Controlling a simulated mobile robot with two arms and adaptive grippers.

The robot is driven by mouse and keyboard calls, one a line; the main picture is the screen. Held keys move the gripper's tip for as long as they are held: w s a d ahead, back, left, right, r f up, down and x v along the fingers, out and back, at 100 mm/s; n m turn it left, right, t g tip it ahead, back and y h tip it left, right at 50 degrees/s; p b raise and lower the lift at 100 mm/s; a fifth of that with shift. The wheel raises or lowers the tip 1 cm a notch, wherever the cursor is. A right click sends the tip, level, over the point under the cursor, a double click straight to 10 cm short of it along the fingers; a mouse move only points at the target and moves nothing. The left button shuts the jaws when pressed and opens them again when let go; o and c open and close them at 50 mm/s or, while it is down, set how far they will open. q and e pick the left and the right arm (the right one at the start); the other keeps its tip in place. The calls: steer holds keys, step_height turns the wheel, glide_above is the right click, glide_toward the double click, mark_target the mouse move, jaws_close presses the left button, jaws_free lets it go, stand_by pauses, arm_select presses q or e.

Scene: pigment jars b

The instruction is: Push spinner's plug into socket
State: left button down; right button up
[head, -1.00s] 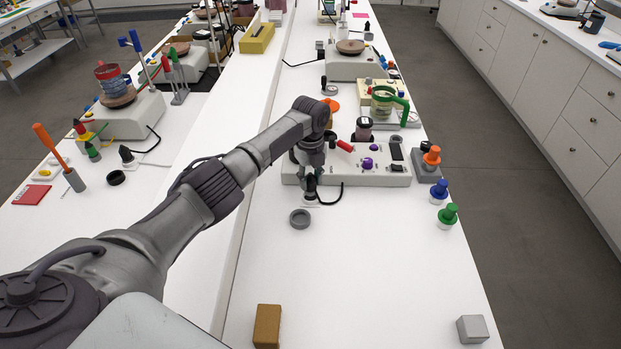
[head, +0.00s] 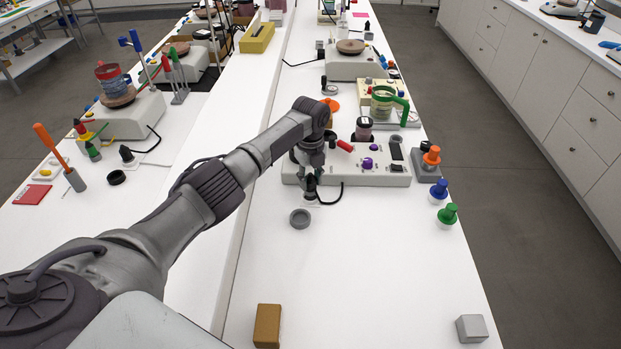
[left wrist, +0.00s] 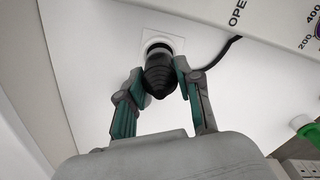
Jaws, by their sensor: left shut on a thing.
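The spinner's plug (left wrist: 160,76) is black and ribbed, and my left gripper (left wrist: 164,75) is shut on it. Its tip points at the round opening of the white socket (left wrist: 151,28) in the left wrist view. The tip overlaps the opening, but I cannot tell how deep it sits. In the head view my left gripper (head: 312,186) is low over the table at the front left of the white spinner box (head: 375,177), hiding most of the socket. A black cord runs from the plug to the right. My right gripper is not in view.
A dark grey ring (head: 300,218) lies just in front of the socket. Orange, blue (head: 438,190) and green (head: 447,215) knobbed pieces stand near the right edge. A brown block (head: 267,326) and a grey block (head: 472,328) lie at the front. The table between is clear.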

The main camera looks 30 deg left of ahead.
mark_target(311, 176)
arm_select(q)
steer(key=shift+f+b, duration=0.95)
steer(key=shift+f, duration=0.35)
steer(key=c, duration=0.7)
jaws_free()
steer(key=shift+r, duration=0.1)
step_height(311, 176, up, 12)
steer(key=shift+f, duration=0.1)
